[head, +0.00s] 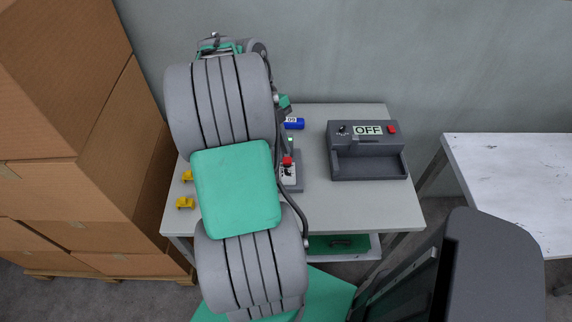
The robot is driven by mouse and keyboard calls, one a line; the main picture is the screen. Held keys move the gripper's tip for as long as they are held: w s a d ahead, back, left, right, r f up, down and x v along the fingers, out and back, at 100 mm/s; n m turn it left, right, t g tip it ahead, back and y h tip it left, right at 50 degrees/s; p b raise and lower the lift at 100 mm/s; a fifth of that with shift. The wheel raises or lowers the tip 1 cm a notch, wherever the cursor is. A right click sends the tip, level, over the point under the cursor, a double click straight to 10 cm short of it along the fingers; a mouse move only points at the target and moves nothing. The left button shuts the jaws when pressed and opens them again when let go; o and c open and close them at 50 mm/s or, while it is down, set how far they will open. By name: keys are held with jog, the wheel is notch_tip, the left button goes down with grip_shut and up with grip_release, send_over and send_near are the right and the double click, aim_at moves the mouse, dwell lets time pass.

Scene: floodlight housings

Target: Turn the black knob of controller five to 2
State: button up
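A small dark grey unit (296,184) stands on the table, partly hidden by my arm. Its light panel carries a red button (288,161) and a small black knob (287,172), whose setting is too small to read. A green light shows at its back. A larger dark grey housing (368,167) to the right has an OFF display (367,130), a red button and a small dark knob (343,129). No readable number marks either as controller five. My arm crosses the table's left half; my gripper's fingers are hidden behind it.
A blue object with a white label (293,124) lies behind the small unit. Yellow parts (185,203) lie at the table's left. Cardboard boxes (60,190) are stacked on the left. A white table (515,185) is on the right. The grey table (385,215) is clear at its front right.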

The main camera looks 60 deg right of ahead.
aim_at(289, 171)
jog(key=x, duration=0.6)
jog(key=shift+f, duration=0.2)
jog(key=shift+c, duration=0.4)
grip_shut()
